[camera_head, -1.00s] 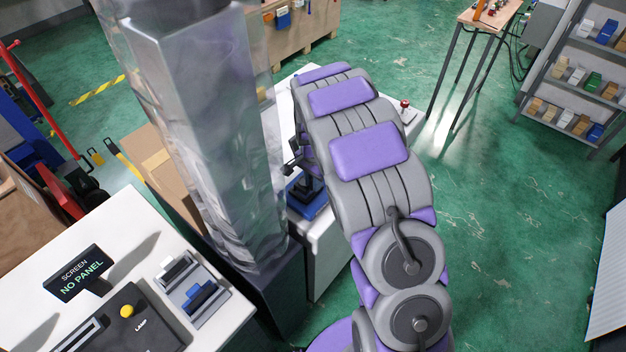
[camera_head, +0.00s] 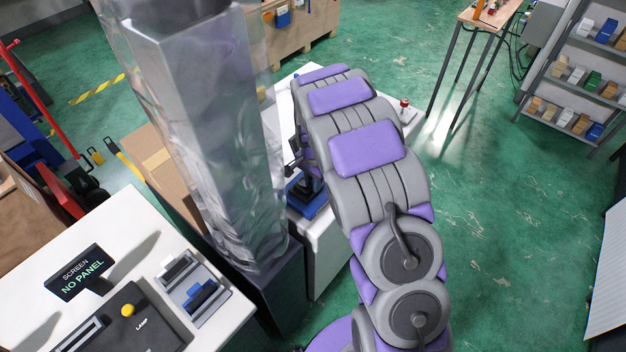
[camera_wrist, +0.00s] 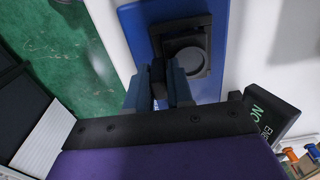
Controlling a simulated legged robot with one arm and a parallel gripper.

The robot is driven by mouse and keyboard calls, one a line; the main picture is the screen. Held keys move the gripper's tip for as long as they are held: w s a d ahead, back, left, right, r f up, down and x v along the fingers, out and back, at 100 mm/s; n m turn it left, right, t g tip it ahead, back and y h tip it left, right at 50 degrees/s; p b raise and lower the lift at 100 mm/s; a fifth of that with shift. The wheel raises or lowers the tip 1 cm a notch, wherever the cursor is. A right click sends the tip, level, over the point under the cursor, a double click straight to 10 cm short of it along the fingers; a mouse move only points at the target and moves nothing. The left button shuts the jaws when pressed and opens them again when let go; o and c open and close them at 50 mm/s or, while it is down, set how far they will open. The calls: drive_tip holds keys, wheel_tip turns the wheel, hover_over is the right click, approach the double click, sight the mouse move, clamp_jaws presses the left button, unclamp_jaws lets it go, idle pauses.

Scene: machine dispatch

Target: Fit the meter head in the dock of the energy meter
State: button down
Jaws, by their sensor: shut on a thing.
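My gripper (camera_wrist: 160,88) shows in the wrist view, with its two blue-grey fingers closed on a narrow dark piece (camera_wrist: 158,72), which I take to be the meter head. Most of that piece is hidden between the fingers. Just beyond the fingertips is the energy meter's blue base (camera_wrist: 223,50), carrying a black dock (camera_wrist: 180,27) with a round grey face. The held piece overlaps the dock's left edge in this view; I cannot tell whether they touch. In the head view the blue base (camera_head: 308,208) stands on the white bench, partly hidden by my arm.
A black sign with green letters (camera_wrist: 272,115) stands close to my gripper's right. In the head view, a wrapped metallic column (camera_head: 215,130) rises left of my arm. A white table (camera_head: 130,225) with a "NO PANEL" screen (camera_head: 80,272) is at lower left.

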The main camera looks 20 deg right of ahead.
drive_tip(key=shift+f, duration=0.75)
drive_tip(key=c, duration=0.9)
unclamp_jaws()
wheel_tip(320, 180, up, 17)
drive_tip(key=shift+r+p, duration=0.1)
drive_tip(key=shift+p, duration=1)
